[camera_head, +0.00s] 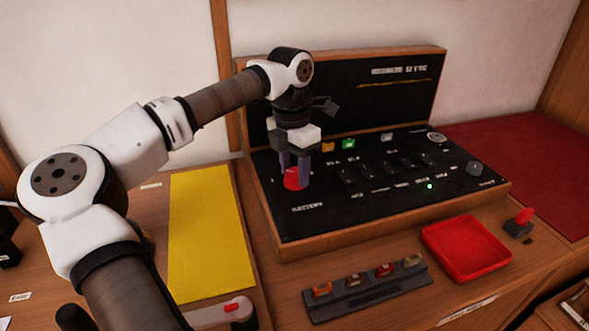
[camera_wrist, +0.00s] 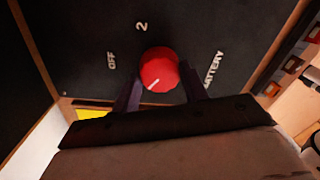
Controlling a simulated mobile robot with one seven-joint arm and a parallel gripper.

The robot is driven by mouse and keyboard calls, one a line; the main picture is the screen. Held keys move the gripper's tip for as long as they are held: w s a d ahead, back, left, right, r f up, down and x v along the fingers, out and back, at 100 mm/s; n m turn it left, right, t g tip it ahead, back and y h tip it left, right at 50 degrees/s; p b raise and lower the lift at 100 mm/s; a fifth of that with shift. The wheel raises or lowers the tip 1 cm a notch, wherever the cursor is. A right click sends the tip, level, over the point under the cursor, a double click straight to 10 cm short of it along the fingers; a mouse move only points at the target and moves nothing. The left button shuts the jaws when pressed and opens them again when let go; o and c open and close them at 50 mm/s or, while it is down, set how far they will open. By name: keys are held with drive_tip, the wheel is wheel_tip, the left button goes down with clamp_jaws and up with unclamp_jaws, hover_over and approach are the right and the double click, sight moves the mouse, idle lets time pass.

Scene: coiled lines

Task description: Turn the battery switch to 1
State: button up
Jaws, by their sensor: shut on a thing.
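The battery switch is a round red knob (camera_head: 292,181) at the left front of the black panel (camera_head: 330,210). In the wrist view the knob (camera_wrist: 160,66) has a white pointer mark on its lower left edge. The printed labels "OFF" and "2" stand left of and above it there, and "BATTERY" stands to its right. No "1" can be made out; the fingers and gripper body cover part of the panel. My gripper (camera_head: 294,173) points down with its two dark fingers on either side of the knob, shut on it.
The panel carries several black switches, yellow and green pieces (camera_head: 348,144), a lit green lamp (camera_head: 430,186) and another knob (camera_head: 473,168). In front stand a red tray (camera_head: 431,243) and a dark rack (camera_head: 350,302) with several small pieces. A yellow mat (camera_head: 205,235) lies left.

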sight(292, 171)
drive_tip(key=shift+n, duration=0.6)
drive_tip(key=o, duration=1)
drive_tip(key=shift+r, duration=0.15)
drive_tip(key=r, duration=1.3)
drive_tip(key=shift+w+a+r, duration=0.25)
drive_tip(key=shift+r, duration=0.05)
